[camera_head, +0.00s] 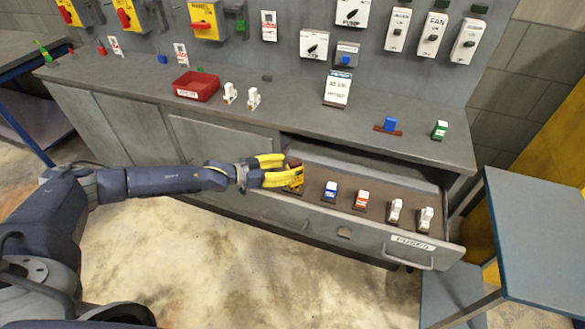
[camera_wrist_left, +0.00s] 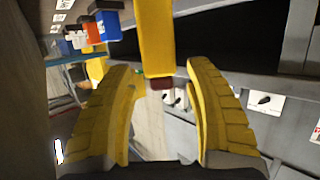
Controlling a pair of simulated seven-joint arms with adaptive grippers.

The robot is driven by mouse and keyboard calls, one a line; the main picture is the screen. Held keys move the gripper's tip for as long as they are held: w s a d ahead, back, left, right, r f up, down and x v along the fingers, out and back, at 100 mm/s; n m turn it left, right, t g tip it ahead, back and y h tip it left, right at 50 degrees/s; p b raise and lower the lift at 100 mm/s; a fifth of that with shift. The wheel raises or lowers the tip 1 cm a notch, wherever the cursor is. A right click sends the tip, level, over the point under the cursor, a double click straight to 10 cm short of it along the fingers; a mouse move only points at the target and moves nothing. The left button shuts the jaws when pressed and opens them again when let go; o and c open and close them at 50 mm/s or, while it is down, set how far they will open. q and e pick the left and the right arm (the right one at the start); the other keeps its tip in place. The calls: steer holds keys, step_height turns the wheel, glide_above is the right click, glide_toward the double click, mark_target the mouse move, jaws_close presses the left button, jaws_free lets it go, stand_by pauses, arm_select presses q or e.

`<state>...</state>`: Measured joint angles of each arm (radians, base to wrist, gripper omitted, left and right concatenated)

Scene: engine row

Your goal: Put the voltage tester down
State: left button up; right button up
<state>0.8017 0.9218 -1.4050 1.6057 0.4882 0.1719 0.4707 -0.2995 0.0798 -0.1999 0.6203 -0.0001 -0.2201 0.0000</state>
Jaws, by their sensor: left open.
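The voltage tester, which I take to be the yellow bar with a dark red end (camera_wrist_left: 155,40), shows upright at the top middle of the wrist view. In the head view it is at the left end of the open drawer (camera_head: 343,233), its dark red part (camera_head: 294,162) showing at my fingertips. My left gripper (camera_head: 288,170) is open, with its yellow fingers on either side of the tester. In the wrist view a gap shows between the tester and both fingers. The tester's lower end is partly hidden in the head view. My right gripper is not in view.
The drawer also holds a blue item (camera_head: 331,190), an orange item (camera_head: 362,199) and two white ones (camera_head: 395,210). On the bench top stand a red bin (camera_head: 196,86), a sign (camera_head: 337,88) and a blue block (camera_head: 391,124). A blue table (camera_head: 535,235) stands at the right.

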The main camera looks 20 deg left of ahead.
arm_select(q)
steer(key=v, duration=0.8)
stand_by(0.4)
